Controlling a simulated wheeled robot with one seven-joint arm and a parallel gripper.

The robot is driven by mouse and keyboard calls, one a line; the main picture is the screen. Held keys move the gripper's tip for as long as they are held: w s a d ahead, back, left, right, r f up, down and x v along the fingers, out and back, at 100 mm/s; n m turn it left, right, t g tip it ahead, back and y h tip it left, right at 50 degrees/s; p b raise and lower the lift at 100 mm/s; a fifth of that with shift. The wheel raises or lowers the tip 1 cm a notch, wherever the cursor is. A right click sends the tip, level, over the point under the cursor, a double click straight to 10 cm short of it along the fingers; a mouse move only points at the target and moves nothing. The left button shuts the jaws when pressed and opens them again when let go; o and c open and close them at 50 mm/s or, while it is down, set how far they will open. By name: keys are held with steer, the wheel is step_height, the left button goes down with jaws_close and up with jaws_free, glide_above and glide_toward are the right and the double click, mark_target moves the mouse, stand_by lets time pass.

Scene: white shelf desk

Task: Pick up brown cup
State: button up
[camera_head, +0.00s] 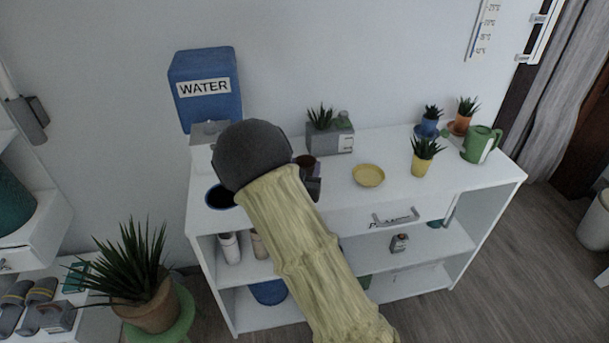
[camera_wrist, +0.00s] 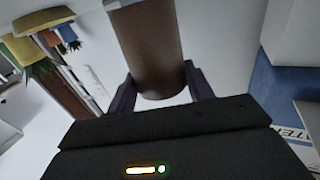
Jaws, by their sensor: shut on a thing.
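The brown cup (camera_wrist: 148,48) fills the space between the two dark fingers of my gripper (camera_wrist: 158,84) in the wrist view. The fingers touch it on both sides. In the head view a small part of the brown cup (camera_head: 304,160) shows beside my gripper (camera_head: 312,182), above the white desk top. My arm hides much of that area. I cannot tell whether the cup touches the desk.
A blue water container (camera_head: 205,100) stands at the back left. A grey planter (camera_head: 330,138) stands behind the gripper. A yellow dish (camera_head: 368,175), a yellow potted plant (camera_head: 423,160) and a green watering can (camera_head: 481,144) are to the right. The front right desk top is clear.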

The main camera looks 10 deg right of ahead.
step_height(320, 180, up, 7)
steer(key=shift+p, duration=0.3)
stand_by(0.5)
